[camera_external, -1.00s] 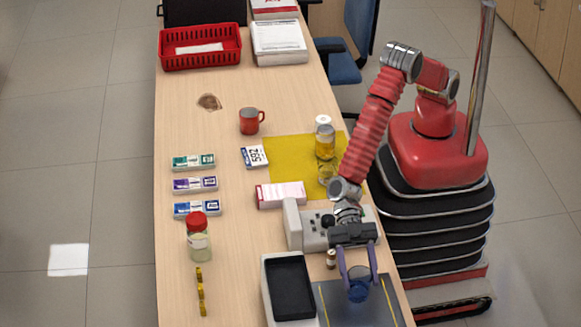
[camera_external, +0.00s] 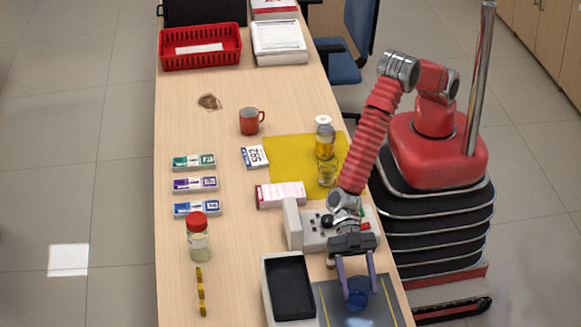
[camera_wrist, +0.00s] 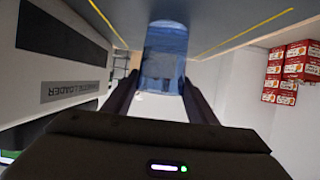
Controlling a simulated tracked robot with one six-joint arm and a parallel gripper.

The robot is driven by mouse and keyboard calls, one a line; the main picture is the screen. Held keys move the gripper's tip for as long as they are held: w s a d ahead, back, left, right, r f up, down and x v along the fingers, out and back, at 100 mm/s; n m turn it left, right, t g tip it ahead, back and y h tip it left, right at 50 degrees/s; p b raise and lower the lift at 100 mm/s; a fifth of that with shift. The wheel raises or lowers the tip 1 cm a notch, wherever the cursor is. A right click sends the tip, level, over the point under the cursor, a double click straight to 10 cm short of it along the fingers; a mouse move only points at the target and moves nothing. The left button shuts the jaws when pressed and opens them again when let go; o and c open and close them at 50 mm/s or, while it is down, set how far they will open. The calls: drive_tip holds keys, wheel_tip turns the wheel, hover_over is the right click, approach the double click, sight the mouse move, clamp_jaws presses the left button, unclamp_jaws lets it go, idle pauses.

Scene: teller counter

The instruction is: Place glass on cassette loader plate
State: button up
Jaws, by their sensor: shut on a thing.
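A blue transparent glass (camera_external: 357,293) is held between the two fingers of my gripper (camera_external: 357,286), which points down over the cassette loader plate (camera_external: 338,311). The plate is a dark grey sheet with yellow lines near its sides, at the front right of the counter. In the wrist view the glass (camera_wrist: 165,55) stands between the fingertips (camera_wrist: 160,85), its far end close to the grey plate surface (camera_wrist: 225,18). I cannot tell whether the glass touches the plate.
A white machine with a dark top (camera_external: 268,300) and a label reading loader (camera_wrist: 75,90) stands left of the plate. A grey control box (camera_external: 305,226) is behind. A red-lidded jar (camera_external: 198,240) and a yellow mat (camera_external: 290,160) with glassware are farther off.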

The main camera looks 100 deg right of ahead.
drive_tip(key=shift+f, duration=0.1)
drive_tip(key=o, duration=1.2)
drive_tip(key=shift+d+r, duration=0.2)
drive_tip(key=v, duration=1.1)
drive_tip(key=shift+d, duration=0.3)
